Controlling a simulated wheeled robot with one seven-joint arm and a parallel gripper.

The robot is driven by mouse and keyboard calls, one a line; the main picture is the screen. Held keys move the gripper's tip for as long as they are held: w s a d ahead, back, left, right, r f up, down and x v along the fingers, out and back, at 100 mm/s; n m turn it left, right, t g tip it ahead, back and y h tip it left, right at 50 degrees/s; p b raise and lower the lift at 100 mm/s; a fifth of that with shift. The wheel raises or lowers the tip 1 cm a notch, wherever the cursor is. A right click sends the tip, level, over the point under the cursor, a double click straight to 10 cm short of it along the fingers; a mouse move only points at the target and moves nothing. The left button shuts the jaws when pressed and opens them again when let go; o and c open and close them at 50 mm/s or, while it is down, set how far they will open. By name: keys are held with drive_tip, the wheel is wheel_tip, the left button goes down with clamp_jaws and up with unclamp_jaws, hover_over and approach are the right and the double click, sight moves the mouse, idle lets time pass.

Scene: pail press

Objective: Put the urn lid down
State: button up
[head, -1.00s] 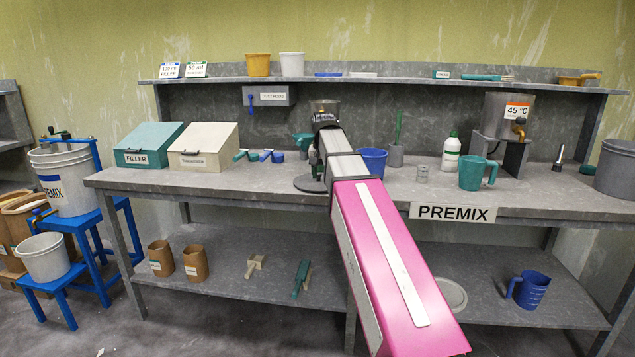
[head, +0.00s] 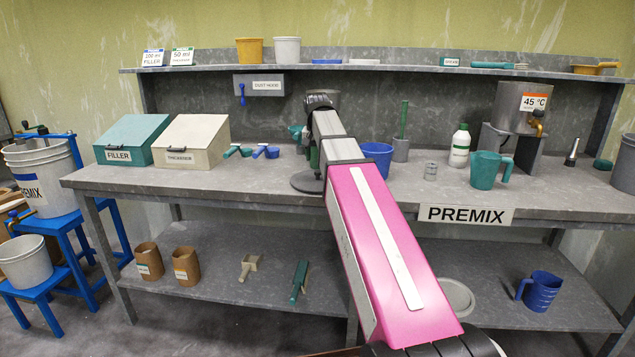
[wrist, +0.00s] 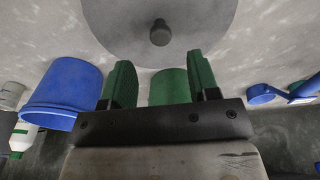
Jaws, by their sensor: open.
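The urn lid, a round grey disc (head: 306,182), lies on the bench top in the head view, just left of my arm. In the wrist view the lid (wrist: 205,22) shows at the top with a dark knob at its middle. My gripper (wrist: 159,60) is open, its two green-padded fingers apart with nothing held between them. The knob stands ahead of the fingertips, clear of them. My arm hides most of the gripper in the head view. The grey urn (head: 510,105), marked 45 °C with a brass tap, stands at the back right.
A blue bucket (head: 376,158) stands close right of my arm; it is at left in the wrist view (wrist: 62,92). A green thing (wrist: 170,84) shows behind the fingers. A teal jug (head: 487,170) and white bottle (head: 460,146) stand farther right. The bench front left is clear.

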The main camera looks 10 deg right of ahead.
sight(318, 171)
drive_tip(key=shift+w+d+f, duration=0.1)
drive_tip(key=shift+w+f, duration=0.1)
drive_tip(key=shift+f, duration=1.6)
drive_tip(key=shift+w+f, duration=0.2)
drive_tip(key=shift+f, duration=1.55)
clamp_jaws()
drive_tip(key=shift+r, duration=0.1)
